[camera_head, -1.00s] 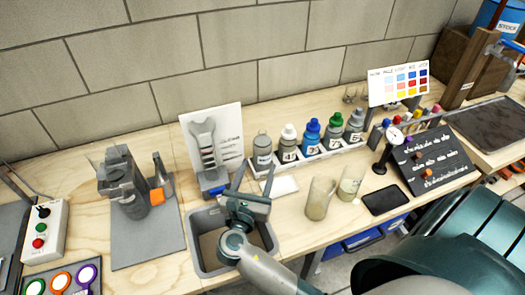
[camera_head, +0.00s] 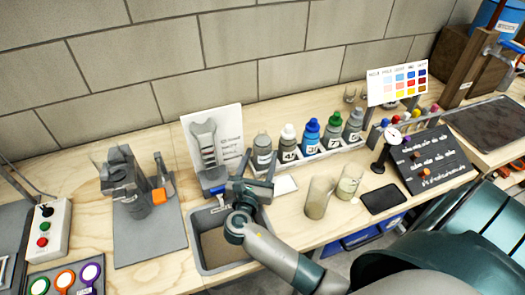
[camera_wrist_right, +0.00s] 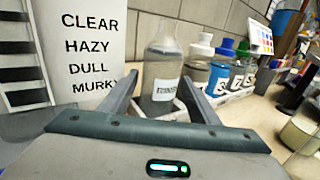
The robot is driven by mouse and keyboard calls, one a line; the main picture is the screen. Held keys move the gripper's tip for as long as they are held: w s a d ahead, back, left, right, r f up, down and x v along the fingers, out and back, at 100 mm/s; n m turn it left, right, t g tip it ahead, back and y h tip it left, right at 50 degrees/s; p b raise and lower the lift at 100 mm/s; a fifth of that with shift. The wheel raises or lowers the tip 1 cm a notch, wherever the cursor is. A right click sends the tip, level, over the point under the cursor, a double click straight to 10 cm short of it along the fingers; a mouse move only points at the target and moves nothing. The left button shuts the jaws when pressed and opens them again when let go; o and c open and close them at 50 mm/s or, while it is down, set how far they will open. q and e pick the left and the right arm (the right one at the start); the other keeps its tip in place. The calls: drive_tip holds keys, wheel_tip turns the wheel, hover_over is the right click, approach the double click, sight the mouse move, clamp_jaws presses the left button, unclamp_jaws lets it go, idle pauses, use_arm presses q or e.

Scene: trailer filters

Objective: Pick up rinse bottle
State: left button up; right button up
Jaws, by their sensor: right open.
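The rinse bottle (camera_head: 263,150) is a clear bottle with greyish contents and a white label. It stands upright at the left end of a row of bottles at the back of the bench. In the right wrist view the rinse bottle (camera_wrist_right: 162,72) is straight ahead. My right gripper (camera_head: 259,167) is open and empty, over the back of the sink, with its fingers pointing at the bottle. In the right wrist view its fingers (camera_wrist_right: 160,92) appear on either side of the bottle's lower part; I cannot tell whether they reach around it. My left gripper is out of view.
Several capped bottles (camera_head: 311,135) stand close to the right of the rinse bottle in a white tray (camera_head: 350,154). A clarity chart (camera_head: 228,140) stands to its left. Two beakers (camera_head: 318,197) stand at the right front, beside the sink (camera_head: 200,240).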

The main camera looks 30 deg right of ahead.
drive_tip(key=shift+w+d, duration=0.35)
drive_tip(key=shift+d, duration=0.05)
drive_tip(key=c, duration=1.1)
drive_tip(key=shift+o, duration=0.2)
drive_tip(key=shift+r, duration=0.1)
wheel_tip(320, 180, up, 28)
